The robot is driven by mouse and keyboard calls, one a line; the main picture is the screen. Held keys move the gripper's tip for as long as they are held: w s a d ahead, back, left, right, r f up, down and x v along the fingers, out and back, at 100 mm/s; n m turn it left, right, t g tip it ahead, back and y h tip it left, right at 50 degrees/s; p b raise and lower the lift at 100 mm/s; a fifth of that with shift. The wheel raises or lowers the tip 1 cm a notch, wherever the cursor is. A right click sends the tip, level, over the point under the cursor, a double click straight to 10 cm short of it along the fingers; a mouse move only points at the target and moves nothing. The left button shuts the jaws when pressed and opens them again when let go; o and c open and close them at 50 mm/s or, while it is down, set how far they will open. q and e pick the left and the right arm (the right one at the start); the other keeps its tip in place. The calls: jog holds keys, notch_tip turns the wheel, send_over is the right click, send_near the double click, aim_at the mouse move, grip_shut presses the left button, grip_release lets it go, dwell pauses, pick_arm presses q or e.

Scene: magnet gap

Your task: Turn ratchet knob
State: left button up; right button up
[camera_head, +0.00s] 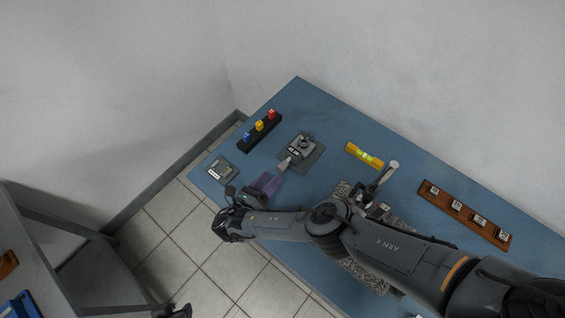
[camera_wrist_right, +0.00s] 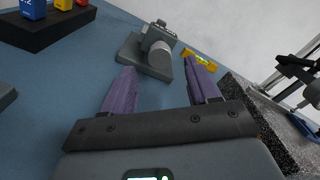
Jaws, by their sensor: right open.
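A small grey device (camera_head: 305,141) stands on a dark grey plate (camera_head: 315,158) on the blue table. A pale, silvery knob (camera_head: 285,163) sticks out of it toward my right gripper. In the right wrist view the device (camera_wrist_right: 157,33) stands ahead, with its round knob (camera_wrist_right: 160,52) facing me. My right gripper (camera_head: 275,180) has purple fingers and is open. Its fingertips, seen in the right wrist view (camera_wrist_right: 162,66), point at the knob from a short distance, one finger to each side, with nothing between them. My left gripper is not recognisable in either view.
A grey square item (camera_head: 221,170) lies near the left table edge. A yellow level (camera_head: 364,155), a speckled slab (camera_head: 342,189) with a stand, and a wooden strip (camera_head: 432,194) lie to the right.

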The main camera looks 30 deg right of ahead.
aim_at(279, 170)
jog(key=b+x, duration=0.1)
jog(key=x, duration=0.5)
jog(key=shift+w+d+b, duration=0.1)
jog(key=shift+d+b, duration=0.15)
jog(key=shift+b, duration=0.05)
jog(key=shift+w+d, duration=0.25)
jog(key=shift+d, duration=0.35)
jog(key=c, duration=1)
jog(key=shift+c, duration=0.2)
jog(key=shift+n+p, duration=0.3)
jog(key=shift+n, duration=3.1)
